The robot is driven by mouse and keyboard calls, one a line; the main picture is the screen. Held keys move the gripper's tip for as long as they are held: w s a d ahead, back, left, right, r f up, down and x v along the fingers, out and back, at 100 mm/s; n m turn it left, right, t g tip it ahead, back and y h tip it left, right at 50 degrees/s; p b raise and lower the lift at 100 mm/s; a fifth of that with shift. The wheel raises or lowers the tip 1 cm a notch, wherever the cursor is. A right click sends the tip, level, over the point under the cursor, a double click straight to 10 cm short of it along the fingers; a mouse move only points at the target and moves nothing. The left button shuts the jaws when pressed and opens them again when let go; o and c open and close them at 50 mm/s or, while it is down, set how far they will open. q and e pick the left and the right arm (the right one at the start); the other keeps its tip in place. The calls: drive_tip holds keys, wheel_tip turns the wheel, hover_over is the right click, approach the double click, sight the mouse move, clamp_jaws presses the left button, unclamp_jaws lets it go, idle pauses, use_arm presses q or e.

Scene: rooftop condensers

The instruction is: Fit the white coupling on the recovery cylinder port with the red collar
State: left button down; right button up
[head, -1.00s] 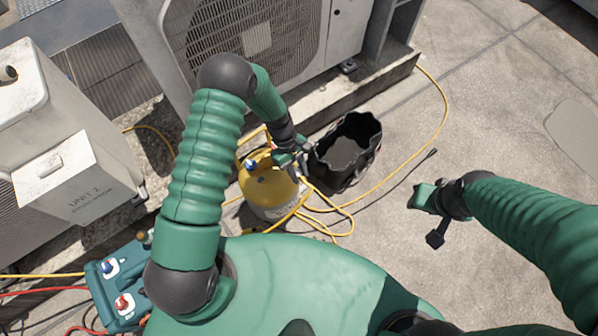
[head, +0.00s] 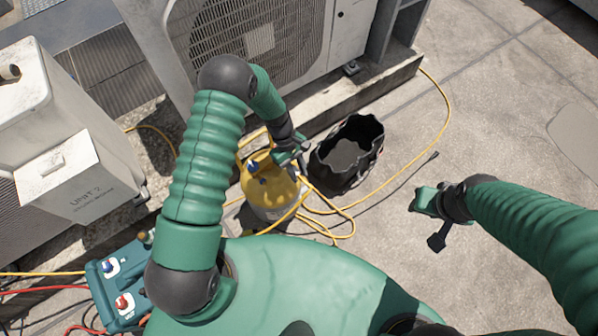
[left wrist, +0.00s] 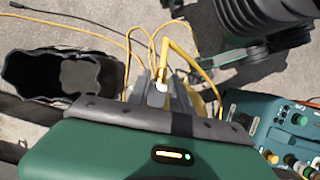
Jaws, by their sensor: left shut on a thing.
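The recovery cylinder (head: 270,190), yellow on top and pale below, stands upright with a blue knob on its top. My left gripper (head: 298,166) is just above and right of its top. In the left wrist view this gripper (left wrist: 160,88) is shut on the white coupling (left wrist: 157,98), which shows as a small pale piece between the fingers with a yellow hose by it. I cannot make out the red collar or tell the ports apart. My right gripper (head: 437,222) is over bare floor, away from the cylinder; its jaws are unclear.
A black open bag (head: 347,155) stands right of the cylinder. Yellow hoses (head: 340,222) loop on the floor around it. A condenser (head: 250,45) stands behind on a concrete curb. A teal manifold box (head: 118,290) is at lower left. The floor at right is clear.

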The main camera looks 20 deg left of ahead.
use_arm(q)
drive_tip(key=shift+w+a, duration=0.35)
drive_tip(key=shift+a, duration=0.15)
idle(1.1)
drive_tip(key=c, duration=1.1)
unclamp_jaws()
drive_tip(key=shift+o, duration=0.2)
drive_tip(key=shift+s+d+r+p, duration=0.1)
drive_tip(key=shift+s+d+p, duration=0.5)
drive_tip(key=shift+d, duration=0.3)
drive_tip(key=s+d, duration=0.1)
drive_tip(key=s+d+p, duration=0.1)
drive_tip(key=d, duration=0.1)
drive_tip(key=s+d, duration=0.1)
drive_tip(key=shift+d+p, duration=0.25)
drive_tip(key=shift+p, duration=0.1)
